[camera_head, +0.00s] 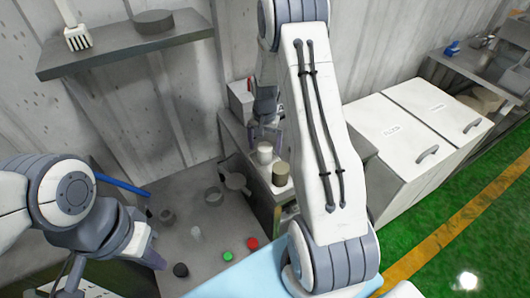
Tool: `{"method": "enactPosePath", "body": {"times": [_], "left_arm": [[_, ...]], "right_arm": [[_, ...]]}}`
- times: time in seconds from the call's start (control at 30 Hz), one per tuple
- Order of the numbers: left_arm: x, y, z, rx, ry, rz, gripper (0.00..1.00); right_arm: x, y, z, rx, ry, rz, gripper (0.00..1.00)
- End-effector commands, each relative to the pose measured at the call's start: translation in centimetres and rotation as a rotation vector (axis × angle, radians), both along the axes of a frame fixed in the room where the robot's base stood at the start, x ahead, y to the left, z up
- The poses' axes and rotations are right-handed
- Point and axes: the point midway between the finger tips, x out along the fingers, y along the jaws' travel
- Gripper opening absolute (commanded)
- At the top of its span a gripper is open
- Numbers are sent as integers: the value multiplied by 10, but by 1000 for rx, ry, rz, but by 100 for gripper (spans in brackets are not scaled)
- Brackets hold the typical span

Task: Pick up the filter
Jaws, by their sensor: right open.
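Two small cylinders stand on the narrow grey bench (235,128) near the middle: a whitish one (264,153) and a tan one with a dark top (281,175). I cannot tell for sure which is the filter. My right gripper (265,137) is open, with its fingers pointing down just above the whitish cylinder. Whether the fingers touch it is too small to tell. My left gripper (73,285) is low at the left edge, far from both cylinders; its fingers are mostly cut off or unclear.
A grey table (190,262) carries several small cups, a green disc (228,256), a red disc (252,243) and a black knob (181,270). A wall shelf (125,55) holds a dark round piece (153,21). White lidded bins (400,140) stand at right. My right arm hides the centre.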

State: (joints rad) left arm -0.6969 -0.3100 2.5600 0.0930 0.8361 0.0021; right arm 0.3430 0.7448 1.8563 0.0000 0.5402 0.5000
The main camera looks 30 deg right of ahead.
Motion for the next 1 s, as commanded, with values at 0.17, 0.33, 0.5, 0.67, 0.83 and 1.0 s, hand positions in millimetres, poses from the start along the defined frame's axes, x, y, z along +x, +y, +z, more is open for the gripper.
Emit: {"method": "enactPosePath", "body": {"times": [0.17, 0.33, 0.5, 0.67, 0.83, 1.0], "left_arm": [[0, 0, 0, 0, 0, 0, 0], [0, 0, 0, 0, 0, 0, 0], [0, 0, 0, 0, 0, 0, 0], [0, 0, -3, 0, 0, 0, 0], [0, 0, -12, 0, 0, -1, 0], [0, 0, -25, 0, 0, -1, 0]], "right_arm": [[0, 0, 0, 0, 0, 0, 57], [0, 0, 1, 0, 0, 0, 8], [0, 0, 1, 0, 0, 0, 8], [1, 0, 5, -1, -2, 0, 7], [1, 0, 23, -2, -6, 0, 7], [-19, 6, 51, -1, -3, 0, 7]]}}
